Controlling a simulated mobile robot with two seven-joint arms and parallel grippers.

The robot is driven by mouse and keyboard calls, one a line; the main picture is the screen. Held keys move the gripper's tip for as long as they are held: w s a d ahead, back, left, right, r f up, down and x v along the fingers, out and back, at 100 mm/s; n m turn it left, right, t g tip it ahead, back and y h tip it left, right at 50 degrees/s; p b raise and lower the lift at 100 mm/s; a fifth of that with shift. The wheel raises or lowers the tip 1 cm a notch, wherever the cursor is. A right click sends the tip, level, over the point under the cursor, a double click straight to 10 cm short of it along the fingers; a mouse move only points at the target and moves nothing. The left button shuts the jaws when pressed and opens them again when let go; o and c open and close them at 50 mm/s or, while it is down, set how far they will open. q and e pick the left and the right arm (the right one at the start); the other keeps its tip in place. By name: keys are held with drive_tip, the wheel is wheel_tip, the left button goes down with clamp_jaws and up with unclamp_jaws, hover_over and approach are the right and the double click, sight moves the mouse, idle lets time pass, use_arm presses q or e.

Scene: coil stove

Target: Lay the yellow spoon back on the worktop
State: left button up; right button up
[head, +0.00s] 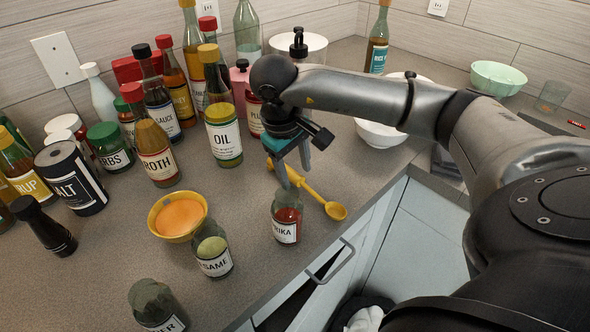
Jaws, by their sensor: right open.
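The yellow spoon (316,195) appears to lie on the grey worktop (240,275), close to its front edge. Its round bowl points to the lower right, and its handle runs to the upper left. My right gripper (294,174) points down over the handle with its jaws open. The fingers hide part of the handle, and I cannot tell whether they touch it. My left gripper is not in view.
A paprika jar (286,217) stands just in front of the spoon. An oil jar (223,134), an orange-filled yellow bowl (178,217) and a sesame jar (213,250) stand to the left. Several bottles crowd the back. Bare worktop lies right of the spoon.

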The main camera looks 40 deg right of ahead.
drive_tip(key=p+v, duration=0.2)
drive_tip(key=v, duration=0.9)
drive_tip(key=shift+r, duration=0.25)
